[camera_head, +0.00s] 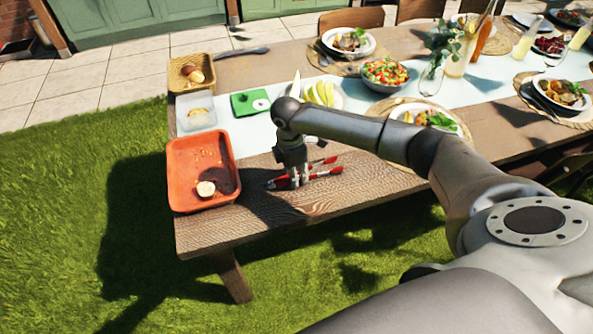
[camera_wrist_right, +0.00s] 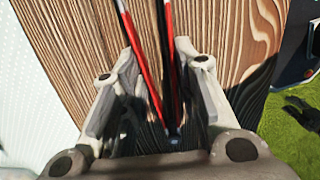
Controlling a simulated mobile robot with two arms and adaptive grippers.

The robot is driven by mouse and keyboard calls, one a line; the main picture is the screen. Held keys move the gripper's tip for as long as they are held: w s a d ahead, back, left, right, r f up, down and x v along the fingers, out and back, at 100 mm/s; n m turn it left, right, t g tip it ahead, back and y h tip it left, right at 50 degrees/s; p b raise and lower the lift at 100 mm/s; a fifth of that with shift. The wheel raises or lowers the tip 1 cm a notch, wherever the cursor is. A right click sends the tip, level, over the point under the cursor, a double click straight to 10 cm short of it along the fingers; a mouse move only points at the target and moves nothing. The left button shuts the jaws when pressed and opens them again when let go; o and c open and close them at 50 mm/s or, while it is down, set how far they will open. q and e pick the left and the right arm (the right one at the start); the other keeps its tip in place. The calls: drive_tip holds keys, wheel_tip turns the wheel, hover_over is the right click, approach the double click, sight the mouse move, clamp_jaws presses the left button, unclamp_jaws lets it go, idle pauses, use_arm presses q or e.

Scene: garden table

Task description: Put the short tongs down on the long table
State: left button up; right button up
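The short tongs (camera_head: 318,175) have red arms and a dark hinge end, and lie on or just above the bare wood at the near end of the long table (camera_head: 240,225). My right gripper (camera_head: 297,180) is over them, low at the table top. In the right wrist view the tongs (camera_wrist_right: 172,80) run between the two fingers of my right gripper (camera_wrist_right: 156,48), with their arms spread apart. The fingers look open, with small gaps beside the tongs; contact at the left fingertip is unclear. My left gripper is not in view.
An orange tray (camera_head: 188,204) stands left of the tongs. Plated food (camera_head: 455,124) stands to the right. Bare wood lies near the front edge.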

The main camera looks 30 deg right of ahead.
drive_tip(key=o, duration=0.6)
drive_tip(key=r, duration=0.4)
drive_tip(key=a+r, duration=0.1)
drive_tip(key=r, duration=0.7)
drive_tip(key=shift+a, duration=0.15)
drive_tip(key=shift+w, duration=0.1)
